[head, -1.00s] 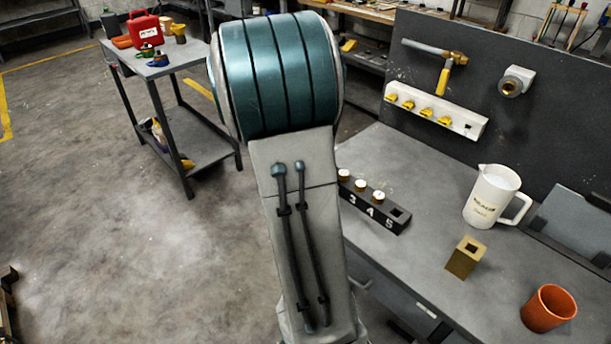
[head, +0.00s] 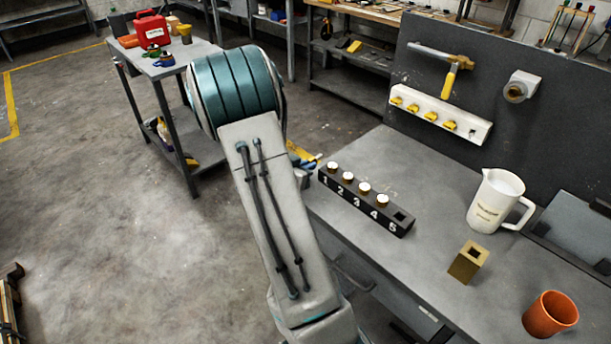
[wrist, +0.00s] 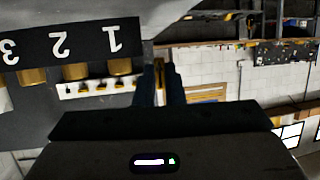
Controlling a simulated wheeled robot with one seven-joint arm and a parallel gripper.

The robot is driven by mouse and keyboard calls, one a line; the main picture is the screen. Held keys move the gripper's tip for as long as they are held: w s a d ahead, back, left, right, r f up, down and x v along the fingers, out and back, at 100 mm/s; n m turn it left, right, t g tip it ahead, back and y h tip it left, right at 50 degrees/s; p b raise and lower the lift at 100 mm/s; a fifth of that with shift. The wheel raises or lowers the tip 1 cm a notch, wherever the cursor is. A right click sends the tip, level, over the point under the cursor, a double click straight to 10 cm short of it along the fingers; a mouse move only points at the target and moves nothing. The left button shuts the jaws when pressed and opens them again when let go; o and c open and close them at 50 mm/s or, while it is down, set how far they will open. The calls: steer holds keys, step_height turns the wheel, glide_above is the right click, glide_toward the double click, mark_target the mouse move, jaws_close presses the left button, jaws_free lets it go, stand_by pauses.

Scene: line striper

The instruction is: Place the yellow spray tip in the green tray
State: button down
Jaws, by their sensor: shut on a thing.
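My gripper (wrist: 160,84) shows in the wrist view with its two dark blue fingers closed on a thin yellow piece (wrist: 159,69), which looks like the yellow spray tip. Most of the piece is hidden between the fingers. In the head view my gripper (head: 309,163) shows only in part, as blue fingers beside my arm, near the left end of the numbered black rack (head: 366,205). I cannot make out the green tray in either view.
Several gold, white-topped pieces stand in the black rack; slot 5 is empty. A white holder (head: 476,133) with several yellow pieces hangs on the panel. A white jug (head: 493,200), a brass block (head: 468,262) and an orange cup (head: 549,314) stand on the bench. A cart (head: 170,68) is at left.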

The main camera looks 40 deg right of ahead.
steer(key=shift+w+f, duration=0.1)
steer(key=shift+f, duration=2)
steer(key=shift+f, duration=0.2)
steer(key=c, duration=1.9)
jaws_free()
steer(key=shift+o, duration=0.5)
steer(key=shift+r, duration=0.1)
